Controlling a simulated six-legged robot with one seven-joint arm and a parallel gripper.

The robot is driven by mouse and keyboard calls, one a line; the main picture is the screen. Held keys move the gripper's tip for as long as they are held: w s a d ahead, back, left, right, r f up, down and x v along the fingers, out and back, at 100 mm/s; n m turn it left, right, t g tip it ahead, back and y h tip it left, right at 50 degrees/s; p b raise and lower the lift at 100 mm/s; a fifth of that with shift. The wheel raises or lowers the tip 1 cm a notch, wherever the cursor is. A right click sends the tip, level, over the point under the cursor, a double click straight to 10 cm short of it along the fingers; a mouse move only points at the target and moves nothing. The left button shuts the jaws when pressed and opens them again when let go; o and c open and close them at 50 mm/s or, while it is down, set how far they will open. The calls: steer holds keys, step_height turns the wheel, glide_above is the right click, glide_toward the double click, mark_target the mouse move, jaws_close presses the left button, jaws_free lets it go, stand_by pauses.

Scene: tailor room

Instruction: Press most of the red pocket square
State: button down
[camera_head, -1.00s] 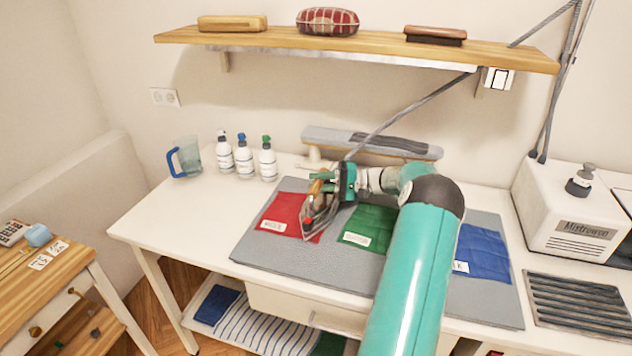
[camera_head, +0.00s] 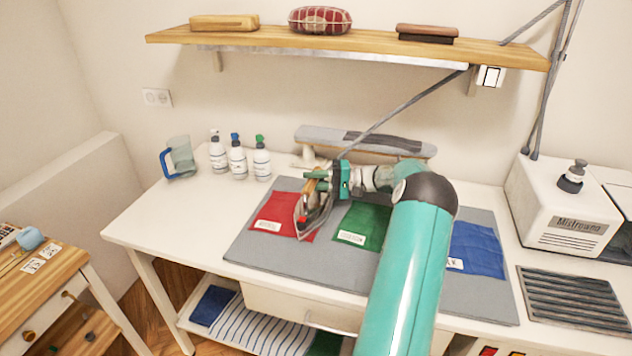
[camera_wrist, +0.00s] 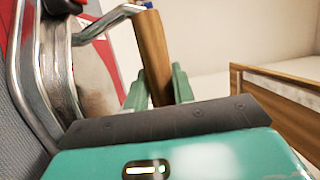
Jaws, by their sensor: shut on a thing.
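The red pocket square (camera_head: 277,212) lies flat on the grey pressing mat (camera_head: 262,251), with a white label near its front edge. My gripper (camera_head: 318,183) is shut on the wooden handle of the iron (camera_head: 303,214). The iron stands over the right part of the red square and hides some of it. I cannot tell whether its soleplate touches the cloth. In the wrist view the iron's wooden handle (camera_wrist: 152,58) rises between my green fingers, with the metal body and some red at the left.
A green square (camera_head: 366,226) and a blue square (camera_head: 477,250) lie to the right on the mat. Several spray bottles (camera_head: 238,160) and a jug (camera_head: 180,160) stand at the back left. A steam station (camera_head: 565,205) and slotted rest (camera_head: 573,298) are at the right.

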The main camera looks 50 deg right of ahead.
steer(key=shift+w+a, duration=0.45)
steer(key=shift+w, duration=0.45)
steer(key=shift+w+a, duration=0.45)
steer(key=shift+w, duration=0.4)
steer(key=shift+w+a, duration=0.45)
steer(key=shift+w, duration=0.45)
steer(key=shift+w+a+r, duration=0.1)
steer(key=shift+w, duration=0.05)
steer(key=w+a, duration=0.3)
steer(key=w, duration=0.3)
steer(key=shift+r, duration=0.2)
stand_by(0.5)
steer(key=shift+s+r, duration=0.1)
step_height(320, 180, up, 7)
stand_by(1.3)
stand_by(0.6)
